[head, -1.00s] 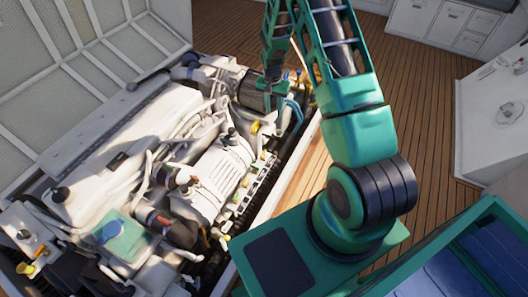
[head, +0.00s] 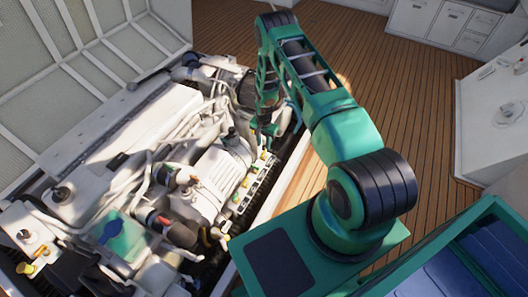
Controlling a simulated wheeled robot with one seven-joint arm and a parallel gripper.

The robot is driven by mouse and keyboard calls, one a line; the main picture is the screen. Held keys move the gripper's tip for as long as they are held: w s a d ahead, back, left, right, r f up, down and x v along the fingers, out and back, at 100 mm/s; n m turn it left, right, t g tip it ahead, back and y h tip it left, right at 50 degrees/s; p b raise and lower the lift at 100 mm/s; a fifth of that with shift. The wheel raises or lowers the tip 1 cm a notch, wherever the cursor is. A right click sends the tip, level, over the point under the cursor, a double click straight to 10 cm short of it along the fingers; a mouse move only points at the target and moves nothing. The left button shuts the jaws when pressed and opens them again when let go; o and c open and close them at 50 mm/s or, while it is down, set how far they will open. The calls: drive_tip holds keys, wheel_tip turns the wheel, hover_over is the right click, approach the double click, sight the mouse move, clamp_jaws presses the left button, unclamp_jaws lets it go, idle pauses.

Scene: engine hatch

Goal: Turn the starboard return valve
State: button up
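A row of small valves with yellow and green handles sits on a pale manifold (head: 250,186) along the engine's right side. I cannot tell which one is the starboard return valve. My gripper (head: 266,134) points down over the far end of this row. It is small and dark here, and I cannot see whether its fingers are open or shut, or whether they touch a handle. My forearm and gripper hide part of the engine's far right corner.
The white engine (head: 120,145) with hoses and pipes fills the open hatch. A raised hatch lid (head: 85,60) stands at the left. A pale hatch edge (head: 285,190) runs along the right. Wooden deck (head: 410,95) lies beyond, with a white cabinet (head: 490,130) at right.

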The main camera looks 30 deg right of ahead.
sight(264, 152)
drive_tip(key=shift+f, duration=3.1)
drive_tip(key=shift+c, duration=0.7)
clamp_jaws()
drive_tip(key=shift+d, duration=0.1)
